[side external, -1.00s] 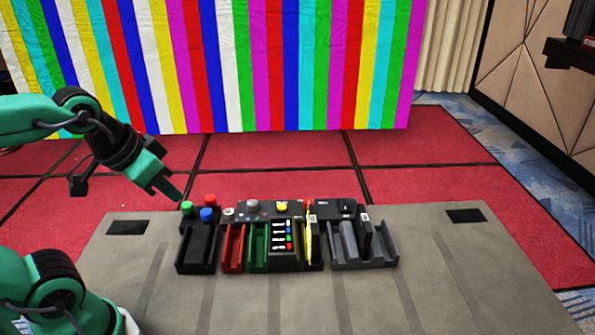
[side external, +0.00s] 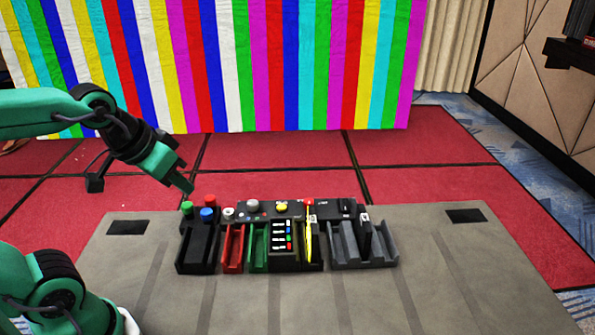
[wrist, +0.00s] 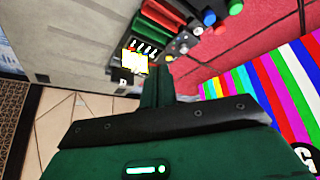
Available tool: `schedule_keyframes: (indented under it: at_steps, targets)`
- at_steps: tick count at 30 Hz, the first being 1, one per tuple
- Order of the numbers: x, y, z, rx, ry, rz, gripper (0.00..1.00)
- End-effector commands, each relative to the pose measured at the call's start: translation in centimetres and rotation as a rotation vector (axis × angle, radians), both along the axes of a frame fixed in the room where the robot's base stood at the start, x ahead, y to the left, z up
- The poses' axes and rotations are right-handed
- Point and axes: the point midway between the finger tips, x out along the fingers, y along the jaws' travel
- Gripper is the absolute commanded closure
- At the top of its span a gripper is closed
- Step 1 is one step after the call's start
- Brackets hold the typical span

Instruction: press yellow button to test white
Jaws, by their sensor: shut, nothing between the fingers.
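The yellow button (side external: 282,207) is a small round cap on the dark control panel (side external: 268,216) at the back of the table. A small white button (side external: 228,212) sits left of a larger grey knob (side external: 253,205). My gripper (side external: 189,188) is shut and empty. Its tip is above and just behind the green button (side external: 187,207), well left of the yellow button and not touching anything I can see. In the wrist view, my shut fingers (wrist: 157,82) point toward the panel and hide part of it.
Blue (side external: 208,213) and red (side external: 210,199) buttons stand beside the green one. Black, red, green and grey trays line the front of the panel. A thin yellow upright piece (side external: 309,242) stands right of the label block. The table's front is clear.

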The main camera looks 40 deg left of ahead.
Motion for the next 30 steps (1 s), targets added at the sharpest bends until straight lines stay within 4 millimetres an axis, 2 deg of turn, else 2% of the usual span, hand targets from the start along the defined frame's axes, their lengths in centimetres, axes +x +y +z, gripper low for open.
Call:
schedule_keyframes:
  at_steps: [17, 30]
  targets:
    - [10.2, 0.5, -1.3, -0.132, -0.101, 0.22, 1.0]
    - [17.8, 0.9, -4.3, -0.251, -0.184, 0.384, 1.0]
